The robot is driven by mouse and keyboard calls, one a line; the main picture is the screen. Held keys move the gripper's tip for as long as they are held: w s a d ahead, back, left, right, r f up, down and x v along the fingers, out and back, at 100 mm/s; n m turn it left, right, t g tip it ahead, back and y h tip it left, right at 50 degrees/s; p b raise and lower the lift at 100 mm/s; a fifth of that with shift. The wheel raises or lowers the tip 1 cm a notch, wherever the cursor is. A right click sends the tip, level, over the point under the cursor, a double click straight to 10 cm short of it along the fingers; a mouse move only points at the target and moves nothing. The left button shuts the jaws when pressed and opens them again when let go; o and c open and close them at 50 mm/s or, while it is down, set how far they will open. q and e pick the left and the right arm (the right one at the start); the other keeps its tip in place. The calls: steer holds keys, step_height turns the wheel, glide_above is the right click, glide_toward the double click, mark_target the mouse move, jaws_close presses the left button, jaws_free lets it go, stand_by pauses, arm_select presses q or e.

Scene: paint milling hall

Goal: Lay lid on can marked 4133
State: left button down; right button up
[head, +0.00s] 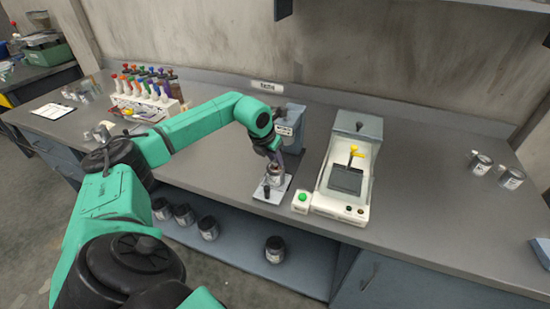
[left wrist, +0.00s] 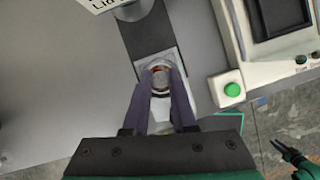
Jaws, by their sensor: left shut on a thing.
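My left gripper (head: 273,163) points down over a small can (head: 275,179) on a white plate (head: 268,194). In the left wrist view my left gripper (left wrist: 160,78) is shut on a small grey round lid (left wrist: 160,76), held at the can's mouth. A brownish rim shows around the lid; I cannot tell whether the lid touches the can. The fingers hide part of the can, and its number is not readable. My right gripper (left wrist: 290,151) shows small at the lower right of the left wrist view; its opening is unclear.
A grey lid bin (head: 291,126) stands just behind the plate. A white device (head: 342,190) with a yellow handle and green button is close on the right. Two cans (head: 481,164) stand far right. Several cans (head: 208,228) are on the lower shelf. A rack of coloured bottles (head: 148,100) stands left.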

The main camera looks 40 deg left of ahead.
arm_select(q)
steer(key=shift+c, duration=0.8)
jaws_free()
steer(key=shift+r+p, duration=2.55)
steer(key=shift+r, duration=1)
steer(key=shift+f, duration=0.1)
